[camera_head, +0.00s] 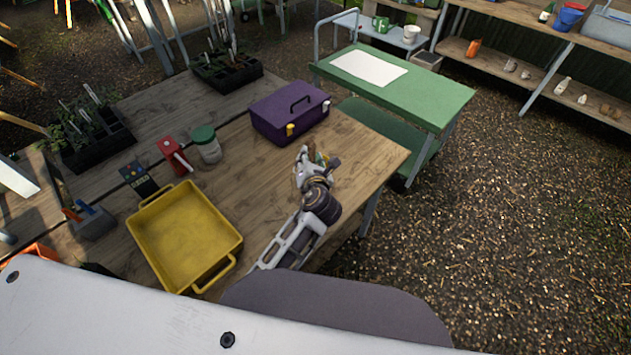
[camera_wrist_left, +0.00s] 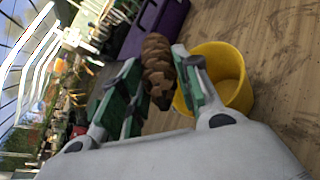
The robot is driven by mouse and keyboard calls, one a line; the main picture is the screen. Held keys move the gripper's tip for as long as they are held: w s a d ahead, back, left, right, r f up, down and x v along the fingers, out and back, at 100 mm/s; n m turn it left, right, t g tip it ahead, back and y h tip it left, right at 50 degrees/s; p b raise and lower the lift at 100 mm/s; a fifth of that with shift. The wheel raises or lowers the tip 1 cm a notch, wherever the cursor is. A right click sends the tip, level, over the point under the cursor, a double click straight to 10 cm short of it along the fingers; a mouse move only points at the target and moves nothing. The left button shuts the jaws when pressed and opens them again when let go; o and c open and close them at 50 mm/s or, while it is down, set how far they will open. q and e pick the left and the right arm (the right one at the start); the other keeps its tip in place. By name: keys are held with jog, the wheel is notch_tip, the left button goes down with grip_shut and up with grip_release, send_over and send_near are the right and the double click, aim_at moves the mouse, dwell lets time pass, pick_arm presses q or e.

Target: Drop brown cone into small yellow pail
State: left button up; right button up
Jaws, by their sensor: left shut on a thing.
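The brown cone (camera_wrist_left: 158,68) is a scaly pine cone, held between the green-padded fingers of my left gripper (camera_wrist_left: 157,82). In the head view my left gripper (camera_head: 312,168) is above the wooden table's right part, with the cone (camera_head: 313,152) showing small at its tip. The small yellow pail (camera_wrist_left: 222,74) stands on the table in the left wrist view, just right of the gripper's right finger, which covers part of its edge. The cone appears beside the pail's opening in that view, not inside it. In the head view the pail is not clearly visible. My right gripper is not in view.
On the wooden table (camera_head: 255,185) stand a yellow tray (camera_head: 160,205), a purple toolbox (camera_head: 265,122), a green-lidded jar (camera_head: 208,150), a red object (camera_head: 174,155) and plant trays. A green cart (camera_head: 440,98) stands behind the table. Bare wood lies around the gripper.

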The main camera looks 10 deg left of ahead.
pick_arm(q)
jog(key=shift+f+b, duration=0.25)
jog(key=shift+b, duration=0.05)
jog(key=o, duration=1.1)
jog(key=shift+s, duration=0.15)
jog(key=v, duration=0.7)
jog(key=shift+s+d+r, duration=0.1)
jog(key=shift+s+d, duration=0.05)
dwell(0.7)
